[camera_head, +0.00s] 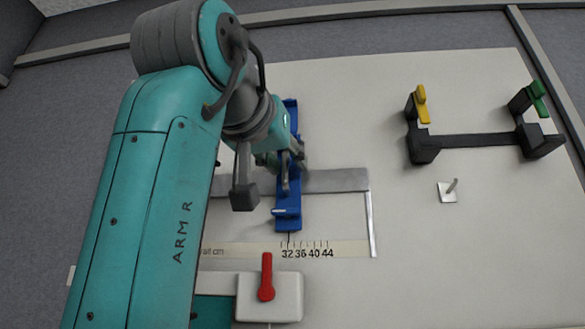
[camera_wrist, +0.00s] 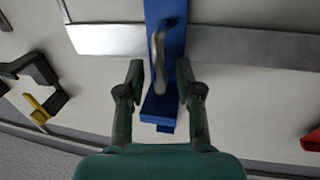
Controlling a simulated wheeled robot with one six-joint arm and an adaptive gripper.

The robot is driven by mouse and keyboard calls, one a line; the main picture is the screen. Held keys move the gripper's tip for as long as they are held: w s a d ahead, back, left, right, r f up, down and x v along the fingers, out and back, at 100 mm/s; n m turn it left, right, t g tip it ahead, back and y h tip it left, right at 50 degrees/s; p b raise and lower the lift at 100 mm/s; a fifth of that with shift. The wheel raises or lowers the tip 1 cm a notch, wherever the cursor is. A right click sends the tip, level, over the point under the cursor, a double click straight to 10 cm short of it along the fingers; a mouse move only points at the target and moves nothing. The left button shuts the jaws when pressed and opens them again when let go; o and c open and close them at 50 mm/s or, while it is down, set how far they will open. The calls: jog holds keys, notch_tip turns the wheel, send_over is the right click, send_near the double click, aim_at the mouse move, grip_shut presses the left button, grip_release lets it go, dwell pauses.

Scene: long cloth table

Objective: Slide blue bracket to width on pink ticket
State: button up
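The blue bracket (camera_head: 287,218) is a long blue bar lying across the grey metal rail (camera_head: 340,180). Its lower end points at the printed scale (camera_head: 308,248), near the 32 mark. It also shows in the wrist view (camera_wrist: 165,15), with a grey upright handle (camera_wrist: 158,55) on it. My gripper (camera_head: 287,165) is over the bracket in the head view. In the wrist view my gripper (camera_wrist: 160,76) has its fingers apart on either side of the handle, with gaps visible. The arm hides the left part of the rail and scale. I cannot make out a pink ticket.
A red lever (camera_head: 266,278) stands on a white block (camera_head: 285,300) in front of the scale. A black stand (camera_head: 470,141) with yellow (camera_head: 421,103) and green (camera_head: 538,98) levers is at the right. A small white plate with a peg (camera_head: 448,192) lies below it. The table's lower right is clear.

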jog(key=shift+c, duration=0.2)
grip_shut()
jog(key=shift+a, duration=0.1)
jog(key=shift+o, duration=0.2)
grip_release()
jog(key=v, duration=0.7)
jog(key=shift+s, duration=0.25)
jog(key=shift+a, duration=0.1)
